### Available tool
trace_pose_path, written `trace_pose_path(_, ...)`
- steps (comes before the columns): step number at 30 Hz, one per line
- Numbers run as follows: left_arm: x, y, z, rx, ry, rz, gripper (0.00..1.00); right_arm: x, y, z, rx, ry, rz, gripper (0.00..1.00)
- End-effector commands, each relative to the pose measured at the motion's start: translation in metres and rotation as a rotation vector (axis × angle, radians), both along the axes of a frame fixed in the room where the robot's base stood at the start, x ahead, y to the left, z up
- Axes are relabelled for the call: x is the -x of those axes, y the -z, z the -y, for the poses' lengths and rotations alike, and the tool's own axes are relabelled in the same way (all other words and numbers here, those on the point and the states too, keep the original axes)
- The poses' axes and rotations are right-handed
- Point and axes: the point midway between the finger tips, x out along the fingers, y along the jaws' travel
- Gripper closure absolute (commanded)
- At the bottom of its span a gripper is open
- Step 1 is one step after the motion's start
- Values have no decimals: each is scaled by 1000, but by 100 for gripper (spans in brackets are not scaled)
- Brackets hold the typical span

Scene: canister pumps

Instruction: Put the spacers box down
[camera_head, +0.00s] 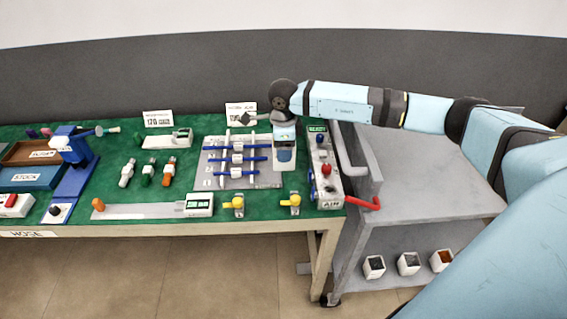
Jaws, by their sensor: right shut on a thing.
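My right arm (340,101) reaches in from the right across the cart to the far side of the bench. My right gripper (284,119) hangs from its dark wrist, pointing down, and is small in this view. It is shut on a white box with a blue front (285,153), which I take as the spacers box; its label is too small to read. The box is upright, between the blue-barred rack and the red-knobbed panel. I cannot tell whether its base touches the bench. My left gripper is not in view.
The rack with blue bars (213,180) is close on the left. The air panel (328,195) with red knobs is close on the right. Yellow valves (290,203) lie in front. The grey cart (430,165) has a bare top and three small boxes below.

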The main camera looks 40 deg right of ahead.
Motion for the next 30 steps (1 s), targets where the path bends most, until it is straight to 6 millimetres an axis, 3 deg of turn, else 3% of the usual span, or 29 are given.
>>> trace_pose_path(16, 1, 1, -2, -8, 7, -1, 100, 0, 63, 0, 0, 0, 1, 66)
trace_pose_path(29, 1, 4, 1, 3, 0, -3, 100, 0, 73, 0, -1, -1, 2, 66)
trace_pose_path(30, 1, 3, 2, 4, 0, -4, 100, 0, 71, 0, 0, -1, 1, 25)
